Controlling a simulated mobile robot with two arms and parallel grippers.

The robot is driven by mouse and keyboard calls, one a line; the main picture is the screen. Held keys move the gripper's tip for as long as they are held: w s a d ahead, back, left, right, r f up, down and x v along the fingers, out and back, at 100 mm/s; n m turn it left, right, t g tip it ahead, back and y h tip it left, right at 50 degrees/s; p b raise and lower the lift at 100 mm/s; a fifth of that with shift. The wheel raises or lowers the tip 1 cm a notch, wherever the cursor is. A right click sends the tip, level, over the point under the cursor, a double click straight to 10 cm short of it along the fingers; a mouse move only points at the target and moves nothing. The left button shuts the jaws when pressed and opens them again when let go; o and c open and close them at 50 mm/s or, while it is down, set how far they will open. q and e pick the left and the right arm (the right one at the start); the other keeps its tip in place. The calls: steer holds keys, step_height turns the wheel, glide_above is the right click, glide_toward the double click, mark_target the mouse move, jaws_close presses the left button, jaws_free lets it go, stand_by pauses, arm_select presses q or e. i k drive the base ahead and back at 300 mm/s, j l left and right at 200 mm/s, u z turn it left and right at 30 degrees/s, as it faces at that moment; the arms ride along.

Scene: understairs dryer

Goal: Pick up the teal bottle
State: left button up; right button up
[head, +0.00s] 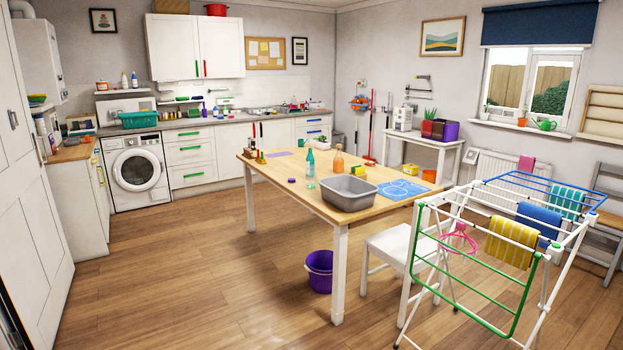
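The teal bottle (310,163) stands upright on the wooden table (270,174), near its middle. Neither of my grippers is in view.
A purple bucket (319,272) stands on the floor under the table. A white chair (388,250) and a drying rack (470,285) with cloths block the table's right side. The wooden floor (190,265) left of the table is clear.

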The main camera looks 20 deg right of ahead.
mark_target(310, 158)
steer(key=i, duration=2.65)
